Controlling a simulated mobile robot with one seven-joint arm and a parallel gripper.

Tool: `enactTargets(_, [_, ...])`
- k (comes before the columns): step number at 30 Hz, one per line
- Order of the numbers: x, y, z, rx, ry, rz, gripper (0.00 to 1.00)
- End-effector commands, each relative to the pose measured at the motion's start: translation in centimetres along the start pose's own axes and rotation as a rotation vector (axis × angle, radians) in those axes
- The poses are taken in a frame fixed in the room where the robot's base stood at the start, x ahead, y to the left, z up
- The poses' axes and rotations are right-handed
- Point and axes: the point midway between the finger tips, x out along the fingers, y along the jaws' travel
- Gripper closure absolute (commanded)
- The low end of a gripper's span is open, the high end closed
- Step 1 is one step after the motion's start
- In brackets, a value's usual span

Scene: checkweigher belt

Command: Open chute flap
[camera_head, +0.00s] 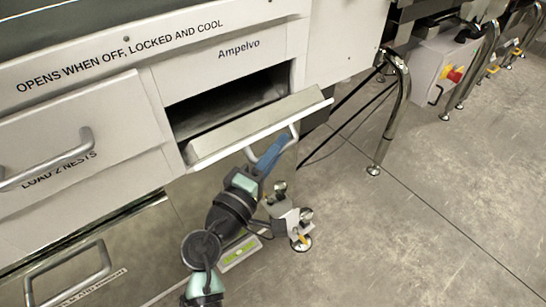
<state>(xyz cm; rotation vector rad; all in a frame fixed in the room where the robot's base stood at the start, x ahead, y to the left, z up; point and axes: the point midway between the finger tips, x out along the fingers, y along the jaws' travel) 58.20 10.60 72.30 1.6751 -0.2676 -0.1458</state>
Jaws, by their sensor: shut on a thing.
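The chute flap (258,126) is a pale panel below the opening (230,100) marked "Ampelvo". It is tilted outward and down from the machine front, and the dark opening behind it shows. A light bar handle (292,136) is on the flap's outer side. My gripper (274,151) reaches up from below and is shut on this handle. The fingertips and part of the handle are hidden by the gripper and the flap's edge.
A closed drawer with a bar handle (48,163) is at the left, with another handle (70,270) lower down. A metal leg (396,110) stands right of the flap. A red and yellow switch (452,75) is farther back. The floor (430,210) at the right is clear.

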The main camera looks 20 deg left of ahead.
Motion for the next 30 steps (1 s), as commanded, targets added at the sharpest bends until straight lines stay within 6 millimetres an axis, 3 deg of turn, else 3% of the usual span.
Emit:
enactTargets(1, [-0.2,-1.4,0.2,0.031,0.005,0.015,1.0])
enactTargets(21, [-1.1,-6.5,2.2,0.429,0.003,0.184,1.0])
enactTargets(30, [-1.2,-8.8,2.4,0.421,0.002,0.18,1.0])
